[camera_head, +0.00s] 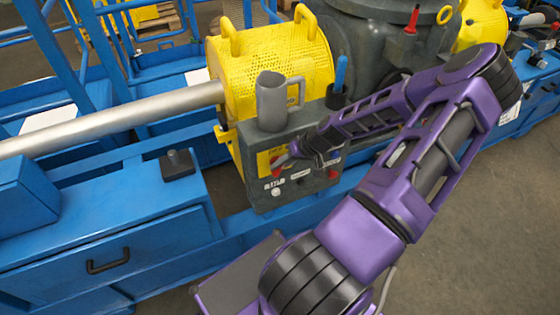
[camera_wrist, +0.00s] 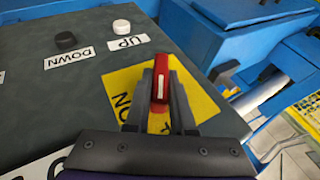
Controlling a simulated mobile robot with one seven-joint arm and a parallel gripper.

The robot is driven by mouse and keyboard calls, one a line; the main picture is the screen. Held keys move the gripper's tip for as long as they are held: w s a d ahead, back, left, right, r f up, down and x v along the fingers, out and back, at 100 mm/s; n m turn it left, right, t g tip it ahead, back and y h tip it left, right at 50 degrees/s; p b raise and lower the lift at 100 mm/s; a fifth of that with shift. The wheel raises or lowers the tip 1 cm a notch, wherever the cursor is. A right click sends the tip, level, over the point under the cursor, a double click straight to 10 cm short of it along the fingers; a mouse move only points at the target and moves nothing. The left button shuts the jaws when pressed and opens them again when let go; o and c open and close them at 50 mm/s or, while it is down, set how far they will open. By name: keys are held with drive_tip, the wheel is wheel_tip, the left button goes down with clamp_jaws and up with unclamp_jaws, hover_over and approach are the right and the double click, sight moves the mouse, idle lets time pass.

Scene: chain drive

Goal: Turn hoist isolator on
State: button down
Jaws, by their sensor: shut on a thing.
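The hoist isolator is a red handle (camera_wrist: 160,72) with a white line along it, set on a yellow plate (camera_wrist: 203,97) on the grey control box (camera_wrist: 35,115). In the wrist view the handle sits between the two fingers of my gripper (camera_wrist: 161,88), which is shut on it. The white line runs nearly up and down in that picture. Part of a label reading "ON" shows on the plate left of the fingers; the rest is hidden. In the head view my gripper (camera_head: 284,160) reaches the front of the grey box (camera_head: 258,203), and the handle is mostly covered.
A black DOWN button (camera_wrist: 66,40) and a white UP button (camera_wrist: 121,26) sit beside the plate. A grey mug (camera_head: 271,103) and a black holder (camera_head: 337,97) with a blue-handled tool stand on the box. A yellow perforated guard (camera_head: 275,58) rises behind.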

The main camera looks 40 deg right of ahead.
drive_tip(key=y, duration=0.1)
drive_tip(key=t+y+b, duration=0.1)
drive_tip(key=shift+d+f+m+y, duration=0.15)
drive_tip(key=shift+f+m+y, duration=0.05)
drive_tip(key=shift+m+y, duration=0.1)
drive_tip(key=m+t+y+b, duration=0.1)
drive_tip(key=y+b, duration=0.2)
drive_tip(key=shift+f, duration=0.2)
drive_tip(key=m+t+y+b, duration=0.1)
drive_tip(key=y+b, duration=0.2)
drive_tip(key=shift+t, duration=0.4)
drive_tip(key=shift+t+y+b, duration=0.3)
drive_tip(key=shift+y+b, duration=0.3)
drive_tip(key=shift+b, duration=0.05)
drive_tip(key=shift+s+r+m, duration=0.1)
drive_tip(key=shift+m, duration=0.2)
drive_tip(key=c, duration=0.8)
unclamp_jaws()
drive_tip(key=shift+o, duration=0.2)
